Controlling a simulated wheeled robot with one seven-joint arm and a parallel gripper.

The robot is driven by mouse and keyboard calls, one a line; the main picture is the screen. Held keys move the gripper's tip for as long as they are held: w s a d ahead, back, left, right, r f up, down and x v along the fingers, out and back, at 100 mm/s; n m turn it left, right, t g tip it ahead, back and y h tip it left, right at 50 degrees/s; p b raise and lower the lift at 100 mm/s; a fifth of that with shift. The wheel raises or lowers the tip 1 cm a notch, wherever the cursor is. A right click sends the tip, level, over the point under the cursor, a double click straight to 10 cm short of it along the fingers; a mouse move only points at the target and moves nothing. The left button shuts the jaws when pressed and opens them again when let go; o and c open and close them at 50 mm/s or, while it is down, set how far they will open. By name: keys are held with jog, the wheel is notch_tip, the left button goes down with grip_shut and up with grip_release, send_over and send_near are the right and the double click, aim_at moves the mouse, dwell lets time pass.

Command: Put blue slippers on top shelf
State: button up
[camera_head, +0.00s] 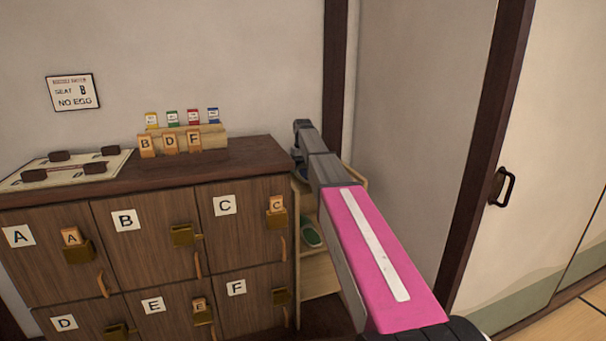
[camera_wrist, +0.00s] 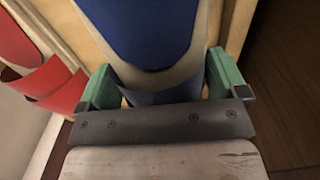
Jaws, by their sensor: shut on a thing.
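The blue slippers (camera_wrist: 150,28) are in the wrist view, dark blue with a beige lining, right in front of my gripper. My gripper (camera_wrist: 161,82) is shut on them, its green fingers at either side of the near end. The wooden shelf unit (camera_head: 320,280) stands right of the lockers in the head view, partly hidden by my arm. Light wood shows around the slippers in the wrist view. I cannot tell whether they rest on the shelf or are held just above it. My gripper is mostly hidden behind the arm in the head view.
Red slippers (camera_wrist: 50,85) lie left of my gripper in the wrist view. A green slipper (camera_head: 311,233) sits on a lower shelf. The lockers (camera_head: 150,225) stand close on the left, with a wooden tag holder (camera_head: 213,136) on top. A wall and door frame are right of the shelf.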

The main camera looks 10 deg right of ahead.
jog(key=shift+f, duration=1.3)
jog(key=o, duration=0.7)
jog(key=shift+f, duration=0.15)
notch_tip(320, 180, up, 12)
jog(key=shift+r, duration=0.2)
